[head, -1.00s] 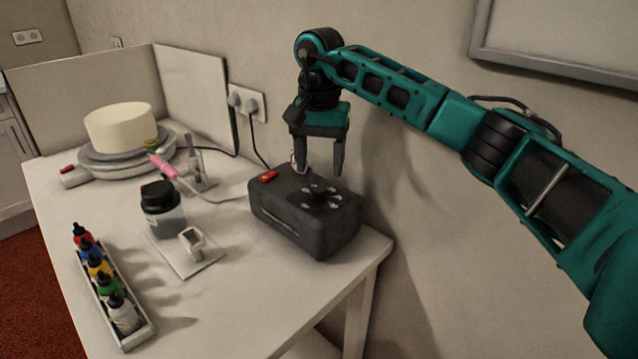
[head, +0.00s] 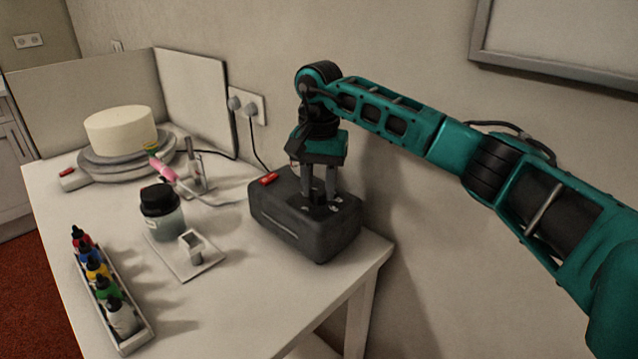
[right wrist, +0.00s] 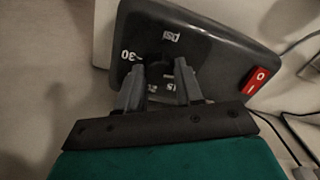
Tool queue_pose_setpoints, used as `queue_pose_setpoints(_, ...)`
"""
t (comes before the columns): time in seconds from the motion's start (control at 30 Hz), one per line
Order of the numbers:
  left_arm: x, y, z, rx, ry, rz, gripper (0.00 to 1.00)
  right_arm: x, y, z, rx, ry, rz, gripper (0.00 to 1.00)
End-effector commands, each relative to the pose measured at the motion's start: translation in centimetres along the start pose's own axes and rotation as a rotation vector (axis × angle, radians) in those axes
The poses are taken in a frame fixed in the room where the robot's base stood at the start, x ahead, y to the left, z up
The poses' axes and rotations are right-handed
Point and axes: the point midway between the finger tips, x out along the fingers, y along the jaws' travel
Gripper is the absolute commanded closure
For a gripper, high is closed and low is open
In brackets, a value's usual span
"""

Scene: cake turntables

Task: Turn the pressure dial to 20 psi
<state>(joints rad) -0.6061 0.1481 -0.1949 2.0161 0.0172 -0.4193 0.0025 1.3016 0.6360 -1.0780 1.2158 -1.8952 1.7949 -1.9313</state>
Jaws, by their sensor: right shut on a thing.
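The pressure dial (head: 318,197) is a dark knob on top of a black compressor box (head: 290,222) at the table's right back. In the right wrist view the dial (right wrist: 157,62) sits between my fingers, mostly hidden by them. A "30" mark, "psi" lettering and parts of other numbers show on the box's face (right wrist: 205,55). My right gripper (head: 319,195) points down and is shut on the dial; in the right wrist view the gripper (right wrist: 160,75) grips it from two sides. The pointer cannot be made out. My left gripper is not in view.
A red switch (head: 265,180) is on the box. A cake (head: 120,130) stands on a turntable at the back left. A pink airbrush (head: 161,169) rests in a holder, with a jar (head: 162,215) nearby. Colour bottles stand in a tray (head: 137,338) in front. The wall is close behind.

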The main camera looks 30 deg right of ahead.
Motion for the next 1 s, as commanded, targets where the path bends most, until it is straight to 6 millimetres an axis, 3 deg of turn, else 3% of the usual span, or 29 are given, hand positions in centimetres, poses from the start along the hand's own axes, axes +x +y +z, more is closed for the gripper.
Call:
queue_pose_setpoints(0.27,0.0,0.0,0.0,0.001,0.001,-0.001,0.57,0.0,0.0,0.0,0.000,0.000,0.001,0.94)
queue_pose_setpoints(0.63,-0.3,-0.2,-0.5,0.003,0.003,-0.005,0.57,-0.2,0.0,0.0,0.073,0.000,0.002,0.95)
queue_pose_setpoints(1.0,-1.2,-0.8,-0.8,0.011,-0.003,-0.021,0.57,-0.3,0.0,-0.1,0.366,0.000,0.001,0.95)
